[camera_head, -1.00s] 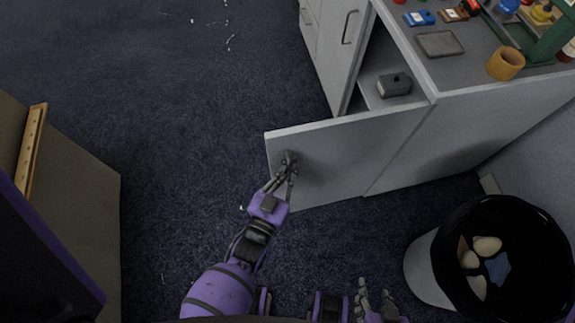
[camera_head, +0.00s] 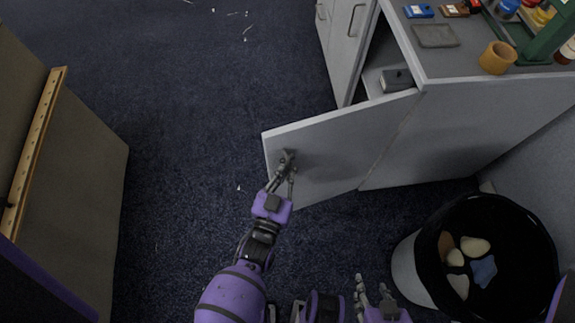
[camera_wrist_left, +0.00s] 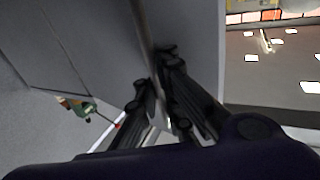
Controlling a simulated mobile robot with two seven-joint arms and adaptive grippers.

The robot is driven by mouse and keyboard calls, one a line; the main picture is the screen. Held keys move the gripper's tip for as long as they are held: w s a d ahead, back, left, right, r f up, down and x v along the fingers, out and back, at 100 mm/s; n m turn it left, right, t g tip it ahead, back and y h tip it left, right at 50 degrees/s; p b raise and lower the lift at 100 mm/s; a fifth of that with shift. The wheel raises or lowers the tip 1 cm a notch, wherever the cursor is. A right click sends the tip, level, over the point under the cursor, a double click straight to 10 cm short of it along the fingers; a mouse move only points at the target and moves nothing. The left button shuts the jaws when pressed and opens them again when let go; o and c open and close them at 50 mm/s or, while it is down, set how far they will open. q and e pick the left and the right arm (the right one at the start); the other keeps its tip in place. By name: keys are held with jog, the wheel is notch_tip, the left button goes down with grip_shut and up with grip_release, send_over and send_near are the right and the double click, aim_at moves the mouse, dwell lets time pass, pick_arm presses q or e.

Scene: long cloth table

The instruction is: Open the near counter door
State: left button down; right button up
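The near counter door (camera_head: 335,150) stands swung out from the grey counter (camera_head: 480,120), with a dark gap into the inside. My left gripper (camera_head: 286,160) is at its outer face, near the free edge. My right gripper (camera_head: 373,290) is at the bottom of the head view, fingers apart and empty, away from the door.
A dark bin (camera_head: 410,270) with several pale pieces inside stands at the lower right. A small grey box (camera_head: 395,80) sits inside the counter. A tan cup (camera_head: 497,58) and a grey tray (camera_head: 435,36) are on top. Dark carpet left of the door is clear, up to a brown panel (camera_head: 75,190).

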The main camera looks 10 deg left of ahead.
pick_arm(q)
jog(key=shift+s+a+f+y, duration=0.15)
jog(key=shift+s+a+y, duration=0.15)
jog(key=shift+a, duration=0.2)
jog(key=c, duration=2.2)
grip_release()
jog(key=shift+s+a, duration=0.1)
jog(key=shift+a, duration=0.05)
jog(key=shift+d, duration=0.25)
